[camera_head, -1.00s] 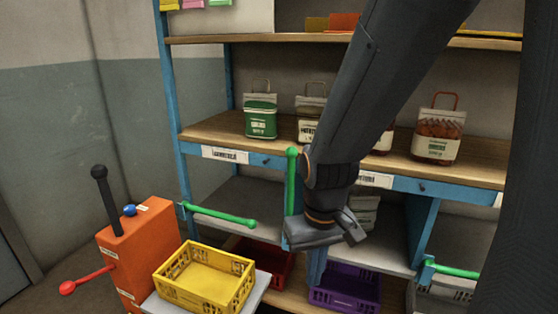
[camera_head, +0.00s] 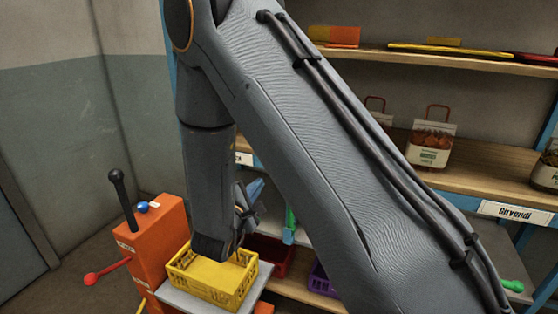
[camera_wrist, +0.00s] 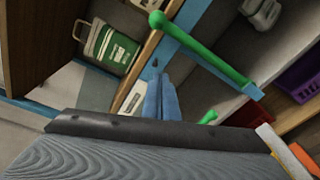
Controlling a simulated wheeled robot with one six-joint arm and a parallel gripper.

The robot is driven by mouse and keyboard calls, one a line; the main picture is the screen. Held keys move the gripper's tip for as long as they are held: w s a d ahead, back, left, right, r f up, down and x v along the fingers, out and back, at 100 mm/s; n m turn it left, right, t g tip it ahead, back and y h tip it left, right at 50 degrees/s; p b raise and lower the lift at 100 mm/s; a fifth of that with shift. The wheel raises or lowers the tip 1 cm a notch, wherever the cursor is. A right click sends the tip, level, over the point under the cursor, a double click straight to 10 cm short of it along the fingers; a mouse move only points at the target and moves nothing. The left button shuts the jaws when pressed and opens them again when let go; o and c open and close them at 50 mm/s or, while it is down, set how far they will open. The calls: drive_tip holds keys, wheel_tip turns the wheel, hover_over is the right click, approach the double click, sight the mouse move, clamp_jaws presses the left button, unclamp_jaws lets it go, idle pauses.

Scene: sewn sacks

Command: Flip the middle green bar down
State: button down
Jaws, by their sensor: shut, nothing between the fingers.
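The middle green bar (camera_head: 290,220) shows only its lower part in the head view; my arm hides the rest. In the wrist view the bar (camera_wrist: 200,47) shows whole and slanted across the tilted picture, standing up along the blue shelf front from its blue mount. My gripper (camera_head: 257,187) is left of the bar in the head view, above the yellow crate. Its blue fingers are together and empty in the wrist view (camera_wrist: 160,80), apart from the bar. Another green bar's end (camera_wrist: 208,117) shows there, probably the left one. A right green bar's tip (camera_head: 512,286) shows at far right.
The yellow crate (camera_head: 213,280) stands on a pale platform beside an orange box (camera_head: 158,240) with levers. Red (camera_head: 268,252) and purple (camera_head: 322,283) crates sit on the low shelf. Bags stand on the shelf above, one with a green label (camera_wrist: 110,48).

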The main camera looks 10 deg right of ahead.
drive_tip(key=shift+s+r+n+h, duration=0.4)
drive_tip(key=shift+r+h, duration=0.05)
drive_tip(key=shift+h, duration=0.15)
drive_tip(key=w+d+r+p, duration=0.1)
drive_tip(key=w+d+p, duration=0.3)
drive_tip(key=w+d, duration=0.3)
drive_tip(key=shift+w+d+r+p, duration=0.25)
drive_tip(key=shift+d+p, duration=0.15)
drive_tip(key=shift+d, duration=0.5)
drive_tip(key=shift+d, duration=0.1)
